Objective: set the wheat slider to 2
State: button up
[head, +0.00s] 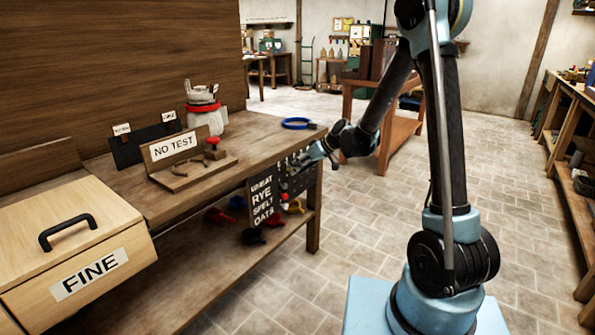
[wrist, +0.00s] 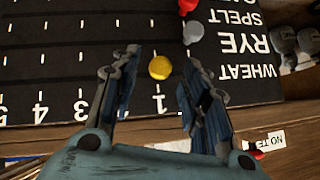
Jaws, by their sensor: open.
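The slider panel (head: 264,203) is a black board on the front of the workbench, with rows for wheat, rye, spelt and oats. In the wrist view the wheat slider's yellow knob (wrist: 159,67) sits in the row by the WHEAT label, in line with the number 1. The number 2 is one mark to its left. My gripper (wrist: 162,58) is open, with one finger on each side of the yellow knob; whether either touches it I cannot tell. In the head view my gripper (head: 306,161) is at the panel's right side and partly hides the knobs.
A grey knob (wrist: 192,32) is close to the right fingertip, and a red knob (wrist: 187,6) is beyond it. Coloured scoops lie on the lower shelf. Open floor is to the right.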

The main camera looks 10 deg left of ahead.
jog(key=shift+x, duration=0.75)
grip_shut()
jog(key=shift+a, duration=0.1)
